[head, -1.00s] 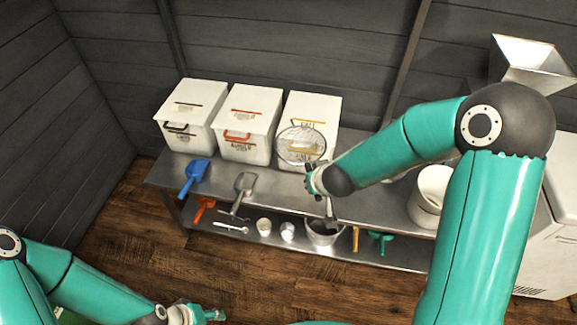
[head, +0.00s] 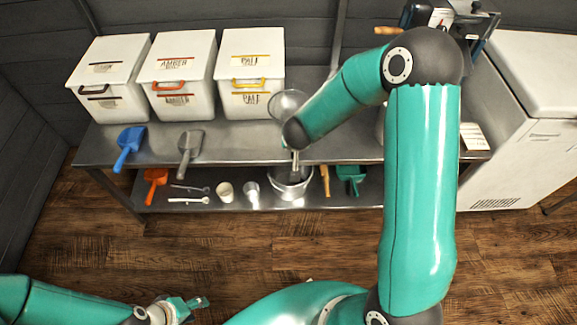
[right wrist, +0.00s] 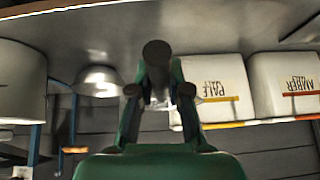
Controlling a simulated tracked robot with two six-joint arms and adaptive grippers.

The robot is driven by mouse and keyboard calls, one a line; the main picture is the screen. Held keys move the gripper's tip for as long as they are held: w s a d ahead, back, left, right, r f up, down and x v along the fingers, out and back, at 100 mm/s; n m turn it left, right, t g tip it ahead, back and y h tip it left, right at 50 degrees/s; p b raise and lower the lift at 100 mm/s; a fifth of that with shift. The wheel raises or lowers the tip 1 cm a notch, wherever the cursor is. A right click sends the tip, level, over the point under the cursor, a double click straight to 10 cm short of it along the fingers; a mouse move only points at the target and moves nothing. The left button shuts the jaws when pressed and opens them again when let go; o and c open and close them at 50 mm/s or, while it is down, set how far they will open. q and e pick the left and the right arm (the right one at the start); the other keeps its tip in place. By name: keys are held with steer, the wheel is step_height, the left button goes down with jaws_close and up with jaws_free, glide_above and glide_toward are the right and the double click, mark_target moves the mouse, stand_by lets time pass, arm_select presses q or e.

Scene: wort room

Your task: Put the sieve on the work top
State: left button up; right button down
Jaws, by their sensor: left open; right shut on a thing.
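The sieve (head: 287,103), a round wire mesh with a thin rim, is in the head view at the lower right corner of the pale bin, over the steel work top (head: 230,150). I cannot tell whether it touches the top. My right gripper (right wrist: 158,88) is shut on its handle; the dark round handle end (right wrist: 157,52) shows between the fingers in the right wrist view. In the head view my dark wrist mostly hides this grip. My left gripper (head: 194,303) is open and empty, low over the floor.
White bins (head: 183,75) stand along the back. A blue scoop (head: 129,143) and a grey scoop (head: 190,148) lie at the left front. The lower shelf holds a metal pot (head: 292,187), cups and tools.

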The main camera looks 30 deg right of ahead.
arm_select(q)
step_height(320, 180, down, 5)
steer(key=b, duration=0.3)
steer(key=shift+r+b, duration=0.2)
steer(key=shift+b, duration=0.1)
arm_select(e)
step_height(320, 180, down, 10)
steer(key=c, duration=1.1)
jaws_free()
steer(key=p+v, duration=0.3)
steer(key=v, duration=0.8)
steer(key=s+a+f+n+g+y, duration=0.45)
steer(key=s+a+f+y, duration=0.25)
steer(key=s+a+f, duration=0.9)
arm_select(q)
step_height(320, 180, up, 13)
steer(key=p, duration=1)
arm_select(e)
steer(key=shift+g, duration=0.25)
steer(key=r, duration=1)
steer(key=shift+s+a+r, duration=0.2)
steer(key=shift+s, duration=0.05)
